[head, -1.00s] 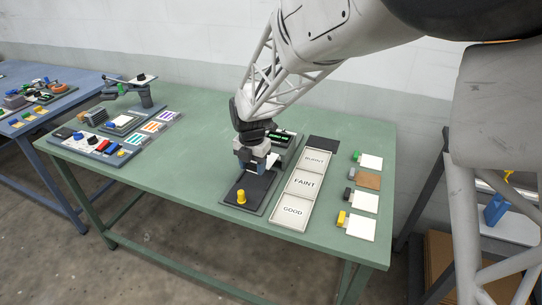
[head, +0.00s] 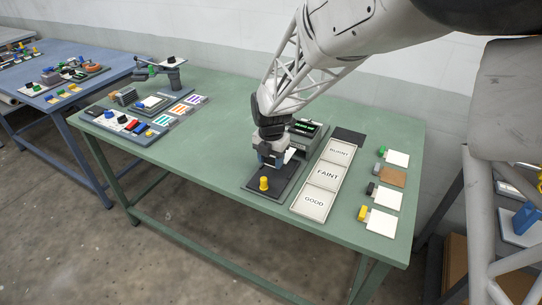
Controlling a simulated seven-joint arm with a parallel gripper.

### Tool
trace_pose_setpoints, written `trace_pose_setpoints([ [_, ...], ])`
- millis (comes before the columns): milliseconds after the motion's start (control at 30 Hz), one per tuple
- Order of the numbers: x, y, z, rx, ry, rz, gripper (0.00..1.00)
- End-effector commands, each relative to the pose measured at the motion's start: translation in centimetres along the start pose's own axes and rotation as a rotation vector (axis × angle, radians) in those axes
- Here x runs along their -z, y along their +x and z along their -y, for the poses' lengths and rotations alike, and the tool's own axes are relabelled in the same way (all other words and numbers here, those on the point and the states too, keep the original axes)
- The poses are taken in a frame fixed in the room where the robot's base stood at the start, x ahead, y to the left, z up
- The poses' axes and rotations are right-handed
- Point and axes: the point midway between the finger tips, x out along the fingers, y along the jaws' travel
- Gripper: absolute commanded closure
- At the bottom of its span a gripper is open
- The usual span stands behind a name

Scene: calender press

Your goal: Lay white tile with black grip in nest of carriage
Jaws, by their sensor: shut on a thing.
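My gripper (head: 271,163) is shut low over the dark carriage (head: 285,186) of the press. A white piece (head: 290,154) shows at the right side of the fingers.
The press body (head: 307,129) stands right behind my gripper. To the right lie a strip of label panels (head: 327,173) and several tiles with coloured grips, such as a white one with a yellow grip (head: 381,222).

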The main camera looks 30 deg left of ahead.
Motion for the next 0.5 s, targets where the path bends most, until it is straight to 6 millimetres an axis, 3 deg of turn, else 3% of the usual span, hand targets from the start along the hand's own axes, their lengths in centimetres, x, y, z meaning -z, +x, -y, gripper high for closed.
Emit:
trace_pose_setpoints([
  [500, 0.0, 2.6, 0.0, 0.0, 0.0, 0.0, 0.76],
])
